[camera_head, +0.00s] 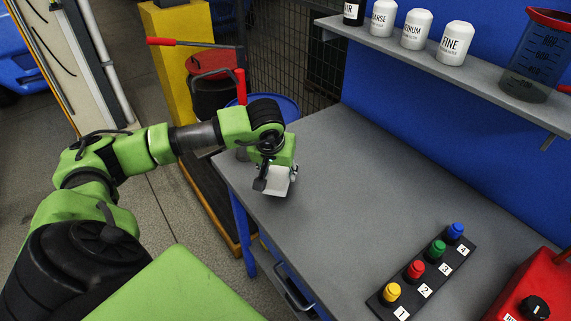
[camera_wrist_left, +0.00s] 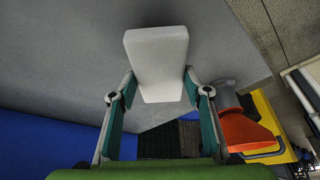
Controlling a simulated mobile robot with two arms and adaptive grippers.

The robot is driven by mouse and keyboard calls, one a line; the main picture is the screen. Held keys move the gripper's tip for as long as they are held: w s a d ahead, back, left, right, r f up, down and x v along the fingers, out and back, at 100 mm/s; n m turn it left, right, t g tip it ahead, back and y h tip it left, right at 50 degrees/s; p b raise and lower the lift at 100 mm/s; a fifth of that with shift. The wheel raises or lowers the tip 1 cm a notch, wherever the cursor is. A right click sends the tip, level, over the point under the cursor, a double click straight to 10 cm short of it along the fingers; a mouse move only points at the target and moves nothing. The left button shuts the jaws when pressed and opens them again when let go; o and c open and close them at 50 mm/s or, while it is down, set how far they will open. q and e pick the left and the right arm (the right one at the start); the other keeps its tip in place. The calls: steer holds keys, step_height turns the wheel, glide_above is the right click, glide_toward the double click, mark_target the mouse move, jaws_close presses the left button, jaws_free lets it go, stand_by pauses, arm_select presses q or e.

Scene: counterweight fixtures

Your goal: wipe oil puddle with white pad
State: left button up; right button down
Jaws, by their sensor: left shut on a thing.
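My left gripper (camera_head: 275,183) is shut on the white pad (camera_head: 278,179), near the left edge of the grey workbench top (camera_head: 345,190). In the left wrist view the pad (camera_wrist_left: 157,60) sticks out from between the two fingers of the gripper (camera_wrist_left: 160,92). I cannot tell whether the pad touches the bench. No oil puddle shows clearly in either view; the surface under the pad is hidden. My right gripper is not in view.
A black strip with yellow, red, green and blue buttons (camera_head: 425,272) lies at the front right, beside a red box (camera_head: 535,295). A shelf (camera_head: 480,78) with white bottles (camera_head: 413,29) and a beaker (camera_head: 535,60) hangs at the back. The middle of the bench is clear.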

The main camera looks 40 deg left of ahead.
arm_select(q)
steer(key=r, duration=0.1)
steer(key=r+p, duration=0.1)
steer(key=r, duration=0.1)
steer(key=shift+s+a, duration=0.15)
steer(key=shift+s, duration=0.05)
steer(key=shift+r+p, duration=0.35)
steer(key=shift+r, duration=0.1)
steer(key=shift+w, duration=0.1)
